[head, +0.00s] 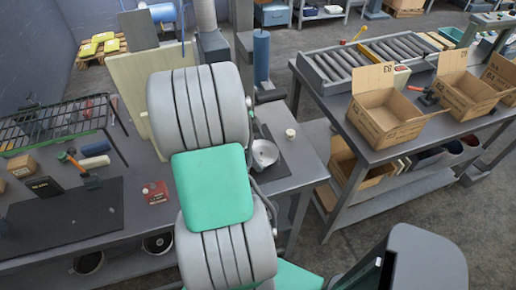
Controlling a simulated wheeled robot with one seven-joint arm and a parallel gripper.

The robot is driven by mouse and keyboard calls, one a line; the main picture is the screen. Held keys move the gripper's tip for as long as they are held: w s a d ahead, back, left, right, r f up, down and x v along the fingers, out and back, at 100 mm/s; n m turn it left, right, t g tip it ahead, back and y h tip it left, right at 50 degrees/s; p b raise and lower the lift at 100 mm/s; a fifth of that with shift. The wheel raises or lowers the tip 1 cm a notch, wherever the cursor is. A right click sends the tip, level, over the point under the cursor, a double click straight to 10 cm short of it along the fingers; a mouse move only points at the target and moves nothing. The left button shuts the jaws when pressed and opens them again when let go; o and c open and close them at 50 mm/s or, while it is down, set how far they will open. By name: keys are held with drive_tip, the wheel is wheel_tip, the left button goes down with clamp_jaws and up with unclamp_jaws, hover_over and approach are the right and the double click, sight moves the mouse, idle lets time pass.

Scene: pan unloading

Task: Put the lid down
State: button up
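A shiny round metal piece (265,153) shows just right of my arm, over a dark mat on the left workbench. Its left side is hidden by my arm, and I cannot tell whether it is the pan or the lid. No separate lid can be made out. My gripper is not visible; my large grey and green arm links fill the middle of the head view and cover part of the bench. Whether my gripper holds anything cannot be seen.
A small pale cylinder (290,133) stands on the bench beside the dark mat (275,165). A wire rack (60,122), a red box (155,192) and a black mat (62,215) are at left. Open cardboard boxes (388,125) stand on the right table.

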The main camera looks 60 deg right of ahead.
drive_tip(key=v, duration=1.2)
drive_tip(key=w+a+r+n+t+h, duration=0.2)
drive_tip(key=w+a+n+t, duration=0.2)
drive_tip(key=w+a+n, duration=0.8)
drive_tip(key=a+f+n+t+y, duration=0.1)
drive_tip(key=a+n+t+y, duration=0.2)
drive_tip(key=a+n, duration=1.6)
drive_tip(key=a+t, duration=0.1)
drive_tip(key=a, duration=0.3)
drive_tip(key=shift+s+a+f+n+y, duration=0.25)
drive_tip(key=shift+f+n+y, duration=0.05)
drive_tip(key=shift+n+y, duration=0.1)
drive_tip(key=shift+c, duration=0.4)
